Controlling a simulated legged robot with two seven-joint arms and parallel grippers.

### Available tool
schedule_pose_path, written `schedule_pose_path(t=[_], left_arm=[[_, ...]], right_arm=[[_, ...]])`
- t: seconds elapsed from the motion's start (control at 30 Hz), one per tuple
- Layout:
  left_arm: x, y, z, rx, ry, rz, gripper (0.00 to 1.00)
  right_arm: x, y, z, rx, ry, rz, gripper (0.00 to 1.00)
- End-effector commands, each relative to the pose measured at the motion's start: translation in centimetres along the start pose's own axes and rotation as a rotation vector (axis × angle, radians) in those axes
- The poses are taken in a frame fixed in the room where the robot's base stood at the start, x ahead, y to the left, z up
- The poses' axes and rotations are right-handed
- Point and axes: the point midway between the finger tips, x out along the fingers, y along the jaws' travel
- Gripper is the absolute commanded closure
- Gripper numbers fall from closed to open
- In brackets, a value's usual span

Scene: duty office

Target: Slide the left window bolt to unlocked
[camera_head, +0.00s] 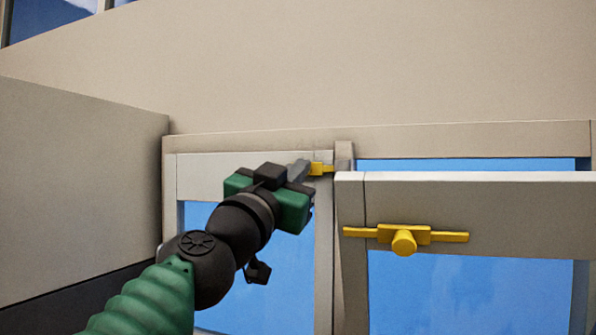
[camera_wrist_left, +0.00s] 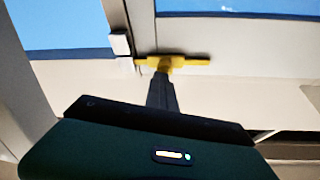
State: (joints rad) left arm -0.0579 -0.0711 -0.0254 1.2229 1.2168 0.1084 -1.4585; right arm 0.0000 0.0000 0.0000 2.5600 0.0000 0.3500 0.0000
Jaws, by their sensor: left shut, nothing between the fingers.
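The left window bolt (camera_head: 320,169) is yellow and sits at the upper right of the left window sash, beside the centre post. My left gripper (camera_head: 303,168) is shut, with its fingertips at the left end of this bolt and partly covering it. In the left wrist view the yellow bolt (camera_wrist_left: 186,61) lies just beyond the shut fingers (camera_wrist_left: 162,75), which appear to touch its knob. Contact is hard to confirm. My right gripper is not in view.
A second yellow bolt (camera_head: 404,236) with a round knob is on the right sash (camera_head: 480,205), which stands nearer than the left one. A grey panel (camera_head: 75,190) stands at the left. The wall above the window frame is clear.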

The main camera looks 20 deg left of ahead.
Motion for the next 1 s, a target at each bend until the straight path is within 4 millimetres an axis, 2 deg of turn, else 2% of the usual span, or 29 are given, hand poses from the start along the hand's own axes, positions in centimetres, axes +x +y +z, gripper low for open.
schedule_pose_path(t=[0.03, 0.33, 0.67, 1.0], left_arm=[[0.19, 0.14, 0.67, 0.0, -0.011, 0.003, 1.0], [0.2, 0.12, 0.72, 0.0, -0.011, 0.003, 0.98], [0.22, 0.19, 0.69, 0.0, -0.011, 0.004, 0.55], [-0.05, 0.17, 0.17, 0.0, -0.004, 0.002, 0.55]], right_arm=[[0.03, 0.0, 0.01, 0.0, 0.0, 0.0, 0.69], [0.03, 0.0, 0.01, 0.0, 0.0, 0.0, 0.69], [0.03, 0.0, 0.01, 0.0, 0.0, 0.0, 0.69], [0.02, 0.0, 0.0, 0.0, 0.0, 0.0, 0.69]])
